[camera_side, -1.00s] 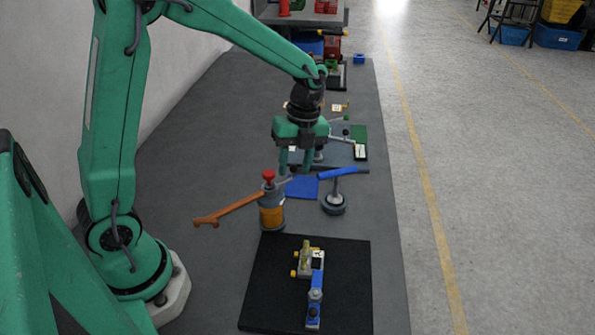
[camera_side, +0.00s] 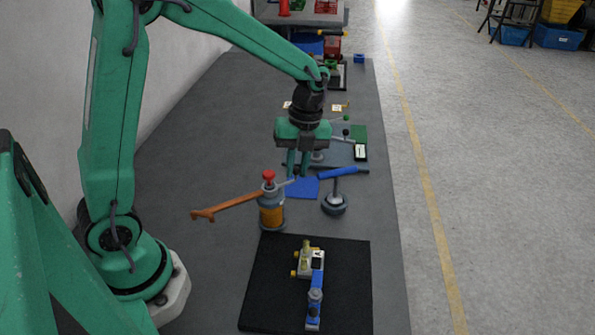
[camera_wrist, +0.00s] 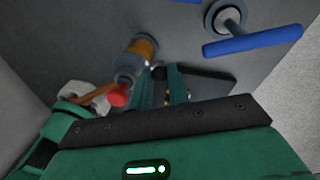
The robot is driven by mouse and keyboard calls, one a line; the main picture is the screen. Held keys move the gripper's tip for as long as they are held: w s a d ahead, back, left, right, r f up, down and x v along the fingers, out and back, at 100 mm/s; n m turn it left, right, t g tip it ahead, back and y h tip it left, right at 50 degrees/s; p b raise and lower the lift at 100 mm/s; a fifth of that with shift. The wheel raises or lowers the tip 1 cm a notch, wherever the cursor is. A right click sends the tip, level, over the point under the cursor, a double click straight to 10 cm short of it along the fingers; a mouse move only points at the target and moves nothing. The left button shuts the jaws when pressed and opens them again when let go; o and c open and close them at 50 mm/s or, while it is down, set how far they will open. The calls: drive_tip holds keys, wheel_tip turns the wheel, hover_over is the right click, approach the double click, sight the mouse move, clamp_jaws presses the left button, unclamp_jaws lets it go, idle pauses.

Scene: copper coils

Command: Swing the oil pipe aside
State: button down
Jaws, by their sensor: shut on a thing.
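The oil pipe appears to be the long copper-brown arm (camera_side: 232,204) with a forked left end. It crosses a grey post (camera_side: 271,216) with an orange band and red knob (camera_side: 268,175). A thin grey end (camera_side: 287,183) sticks out to the right, up to my gripper (camera_side: 297,176). The fingers point down and are shut on that grey end, right of the post. In the wrist view, my fingers (camera_wrist: 159,76) are beside the post (camera_wrist: 140,50). The brown arm (camera_wrist: 97,93) shows partly behind the red knob (camera_wrist: 118,98). The exact grip is too small to see.
A blue-handled tool (camera_side: 343,172) on a round grey base (camera_side: 334,204) stands close to the right. A blue sheet (camera_side: 303,190) lies under my gripper. A black mat (camera_side: 262,295) with a blue and white fixture (camera_side: 315,282) lies in front.

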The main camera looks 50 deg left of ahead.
drive_tip(key=c, duration=1.3)
unclamp_jaws()
drive_tip(key=shift+c, duration=0.2)
wheel_tip(320, 180, up, 8)
drive_tip(key=w, duration=0.1)
drive_tip(key=shift+w+f, duration=0.15)
drive_tip(key=shift+w, duration=0.1)
